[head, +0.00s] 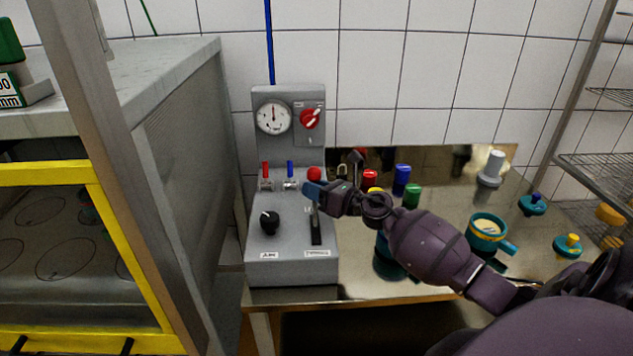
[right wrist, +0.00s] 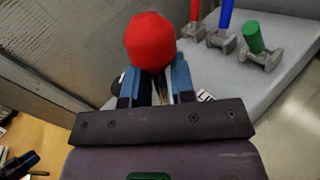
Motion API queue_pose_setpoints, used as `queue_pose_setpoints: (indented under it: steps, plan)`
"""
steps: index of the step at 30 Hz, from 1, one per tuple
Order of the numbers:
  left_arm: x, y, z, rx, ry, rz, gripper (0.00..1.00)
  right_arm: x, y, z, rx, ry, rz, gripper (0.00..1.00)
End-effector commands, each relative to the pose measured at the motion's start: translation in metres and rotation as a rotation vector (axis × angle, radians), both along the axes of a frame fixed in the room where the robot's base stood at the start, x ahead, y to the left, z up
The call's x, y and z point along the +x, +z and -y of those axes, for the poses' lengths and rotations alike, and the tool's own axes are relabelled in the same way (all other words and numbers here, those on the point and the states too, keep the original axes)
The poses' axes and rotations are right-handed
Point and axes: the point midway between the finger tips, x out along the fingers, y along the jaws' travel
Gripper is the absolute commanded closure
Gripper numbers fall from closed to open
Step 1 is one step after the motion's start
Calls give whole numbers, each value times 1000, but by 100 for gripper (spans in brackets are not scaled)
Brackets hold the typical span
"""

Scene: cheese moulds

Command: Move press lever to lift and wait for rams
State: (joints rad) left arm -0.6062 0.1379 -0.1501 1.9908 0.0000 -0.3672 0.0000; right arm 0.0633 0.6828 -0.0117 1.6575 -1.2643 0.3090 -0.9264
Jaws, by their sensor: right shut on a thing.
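The press lever has a red ball knob (head: 314,173) and stands over a dark slot (head: 316,230) in the sloped top of the grey control box (head: 290,270). My right gripper (head: 312,191) reaches in from the right and is shut on the lever just below the knob. In the right wrist view the red knob (right wrist: 150,42) rises above the blue fingertips (right wrist: 158,85), and the shaft is mostly hidden between them. Left of the box stands the press, with a yellow frame (head: 85,172) and dark round outlines inside. The rams are not clearly visible. My left gripper is out of view.
A pressure gauge (head: 273,117), red rotary switch (head: 310,119), and red and blue valves (head: 290,170) are on the panel. A black knob (head: 269,222) sits left of the slot. The steel table right holds a teal mould (head: 487,232) and coloured pieces. Wire shelves (head: 600,165) stand far right.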

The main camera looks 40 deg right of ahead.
Motion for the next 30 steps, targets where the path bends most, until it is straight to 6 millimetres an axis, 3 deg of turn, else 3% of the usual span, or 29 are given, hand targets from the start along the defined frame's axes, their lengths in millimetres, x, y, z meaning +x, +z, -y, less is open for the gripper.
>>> queue_pose_setpoints:
  steps: [1, 9, 25, 26, 30]
  plan:
    - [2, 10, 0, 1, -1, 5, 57, 6, 19, 5, 8, -8, 12, 100]
    - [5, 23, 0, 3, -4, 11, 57, 13, 12, 9, 50, -8, -49, 100]
    - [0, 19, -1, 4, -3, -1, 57, 15, 8, 11, 59, -9, -65, 100]
    - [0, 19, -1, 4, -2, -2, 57, 15, 8, 11, 59, -9, -65, 74]
    - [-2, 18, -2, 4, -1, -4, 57, 15, 7, 11, 59, -9, -66, 52]
